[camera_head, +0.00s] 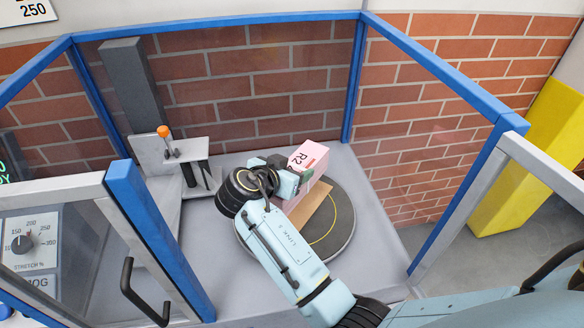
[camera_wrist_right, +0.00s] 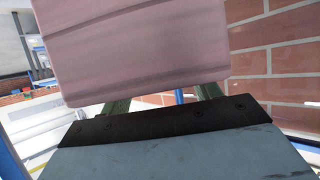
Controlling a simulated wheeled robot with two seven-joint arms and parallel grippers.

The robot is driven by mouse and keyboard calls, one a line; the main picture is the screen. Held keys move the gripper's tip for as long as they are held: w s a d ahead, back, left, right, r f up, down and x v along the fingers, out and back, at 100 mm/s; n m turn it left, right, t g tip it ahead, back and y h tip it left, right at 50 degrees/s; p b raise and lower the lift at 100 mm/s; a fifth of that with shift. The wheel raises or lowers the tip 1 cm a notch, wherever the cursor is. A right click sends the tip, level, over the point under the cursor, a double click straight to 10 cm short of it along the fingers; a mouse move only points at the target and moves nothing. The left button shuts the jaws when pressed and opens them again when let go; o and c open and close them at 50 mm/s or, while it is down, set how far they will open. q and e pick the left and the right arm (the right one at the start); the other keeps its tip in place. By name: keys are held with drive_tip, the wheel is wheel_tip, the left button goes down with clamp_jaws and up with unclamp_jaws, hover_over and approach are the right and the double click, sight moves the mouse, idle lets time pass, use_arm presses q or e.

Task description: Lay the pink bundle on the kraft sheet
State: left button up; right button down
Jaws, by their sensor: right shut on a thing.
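The pink bundle (camera_head: 309,158), marked R2, is in my right gripper (camera_head: 290,178) at the turntable in the head view. It fills the upper part of the right wrist view (camera_wrist_right: 135,50), between the two green fingers. The kraft sheet (camera_head: 318,208) lies on the dark round turntable (camera_head: 340,234), partly covered by my right arm and the bundle. The bundle is over or at the sheet's far side; I cannot tell whether it touches the sheet. My left gripper is not in view.
Blue posts and clear panels surround the turntable, with a blue right post (camera_head: 450,195). A grey mast (camera_head: 134,80) and a bracket with an orange knob (camera_head: 163,131) stand at the left. An open door with a black handle (camera_head: 140,298) is in front left.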

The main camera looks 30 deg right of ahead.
drive_tip(key=shift+f+b, duration=2.75)
drive_tip(key=shift+f, duration=0.6)
drive_tip(key=shift+f+b, duration=0.5)
drive_tip(key=shift+f, duration=0.05)
